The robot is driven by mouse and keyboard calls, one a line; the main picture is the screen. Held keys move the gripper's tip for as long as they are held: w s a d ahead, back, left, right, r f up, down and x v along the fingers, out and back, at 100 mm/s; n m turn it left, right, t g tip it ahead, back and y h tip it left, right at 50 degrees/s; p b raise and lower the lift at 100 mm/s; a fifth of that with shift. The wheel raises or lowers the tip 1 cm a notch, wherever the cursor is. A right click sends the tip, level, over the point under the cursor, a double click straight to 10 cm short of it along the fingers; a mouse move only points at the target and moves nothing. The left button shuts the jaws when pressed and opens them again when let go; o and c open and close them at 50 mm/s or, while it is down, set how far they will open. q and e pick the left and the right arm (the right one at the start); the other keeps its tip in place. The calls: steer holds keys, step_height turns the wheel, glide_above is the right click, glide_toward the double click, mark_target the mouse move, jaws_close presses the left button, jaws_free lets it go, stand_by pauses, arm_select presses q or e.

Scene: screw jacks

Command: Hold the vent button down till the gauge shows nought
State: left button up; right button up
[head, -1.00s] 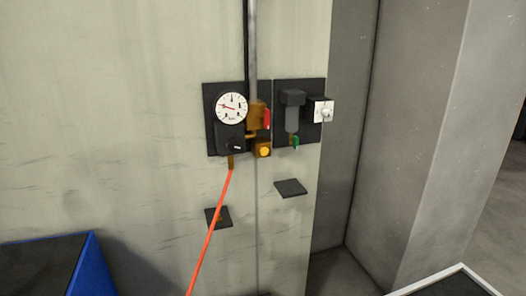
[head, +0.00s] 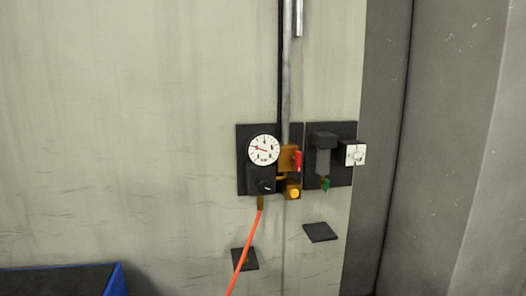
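A round white gauge (head: 264,149) with a red needle is on a dark panel on the wall. The needle points to the left and a little up; its figures are too small to read. A yellow round button (head: 294,193) sits on a brass block low at the right of the gauge, and looks like the vent button. Nothing touches it. Neither of my grippers shows in the head view.
A brass valve with a red lever (head: 298,160) is above the button. A dark filter with a green tap (head: 326,184) and a white switch box (head: 354,154) are to the right. An orange hose (head: 247,246) hangs below the gauge. A blue-edged dark surface (head: 60,281) is at lower left.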

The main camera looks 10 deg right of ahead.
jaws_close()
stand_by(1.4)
